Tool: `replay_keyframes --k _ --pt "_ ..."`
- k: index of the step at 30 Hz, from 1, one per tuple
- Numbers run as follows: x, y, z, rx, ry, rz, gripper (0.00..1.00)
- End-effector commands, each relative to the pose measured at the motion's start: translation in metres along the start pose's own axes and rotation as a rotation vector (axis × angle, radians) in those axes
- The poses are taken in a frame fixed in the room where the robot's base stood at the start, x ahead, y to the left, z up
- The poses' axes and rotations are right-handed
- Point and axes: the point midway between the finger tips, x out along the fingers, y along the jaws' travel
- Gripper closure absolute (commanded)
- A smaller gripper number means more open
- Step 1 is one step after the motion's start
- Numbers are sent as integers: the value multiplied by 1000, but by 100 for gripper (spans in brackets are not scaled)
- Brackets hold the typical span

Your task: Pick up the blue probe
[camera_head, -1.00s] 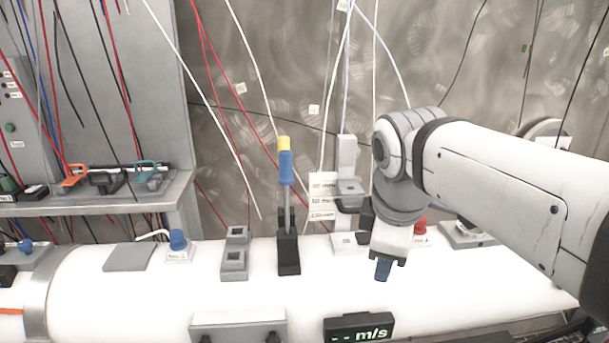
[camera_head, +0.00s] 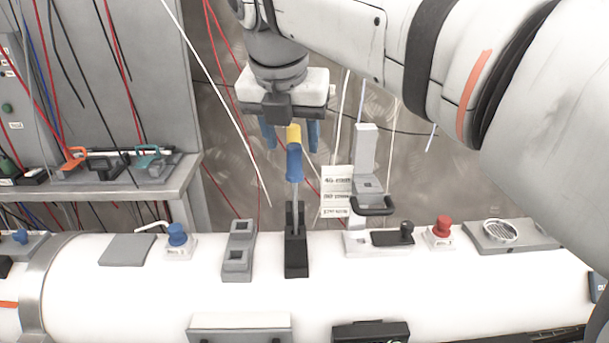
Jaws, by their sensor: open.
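The blue probe (camera_head: 294,165) stands upright with a yellow top, a blue handle and a thin grey shaft. Its lower end sits in a black holder (camera_head: 296,256) on the white tunnel pipe. My gripper (camera_head: 290,136) points down, with its two blue fingers spread apart. The probe's yellow top shows between the fingers in the picture. The fingers look to be behind or around the top; I cannot tell their exact depth. Nothing is held.
A grey two-socket block (camera_head: 238,250) stands just left of the holder. A blue button (camera_head: 177,235) is further left. A grey upright post with a black handle (camera_head: 366,170) and a red button (camera_head: 442,228) are to the right. Several cables hang behind.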

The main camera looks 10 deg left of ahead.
Motion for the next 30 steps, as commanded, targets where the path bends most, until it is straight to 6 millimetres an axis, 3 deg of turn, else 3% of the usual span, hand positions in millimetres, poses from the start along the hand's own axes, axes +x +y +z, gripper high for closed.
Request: replay_keyframes --k 9,18,30 --pt "43 2 6 3 0 -3 52" --pt "48 2 6 4 -1 -2 52" --pt "47 2 6 6 -1 -2 85"
